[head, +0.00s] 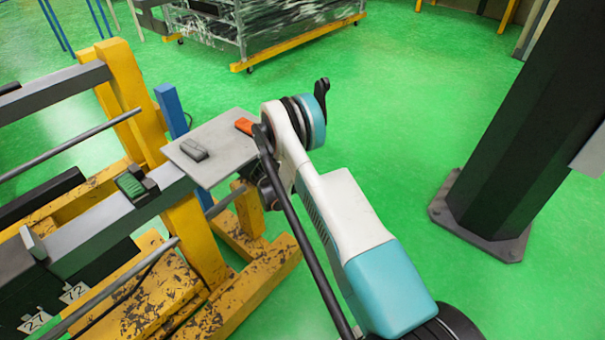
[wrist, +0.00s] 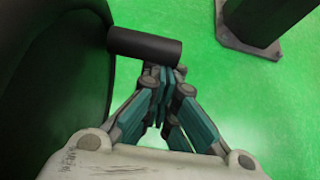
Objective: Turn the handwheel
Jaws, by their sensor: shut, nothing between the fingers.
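In the wrist view, a black cylindrical handle (wrist: 143,45) juts right from a large dark curved body (wrist: 45,85), which looks like the handwheel. My gripper (wrist: 160,72) has its teal-and-grey fingers drawn together, with nothing held. The fingertips are close to the lower right end of the handle; I cannot tell whether they touch it. The handle overlaps the very tips. In the head view my white and teal arm fills the middle, and I cannot clearly make out the handwheel or my fingers there.
A yellow frame (head: 128,105) with grey rails stands at the left, bearing a grey plate (head: 222,145) and a green switch (head: 130,186). A dark column (head: 515,130) stands at the right on a bolted base. A wire cart (head: 262,30) is at the back. Green floor lies open between.

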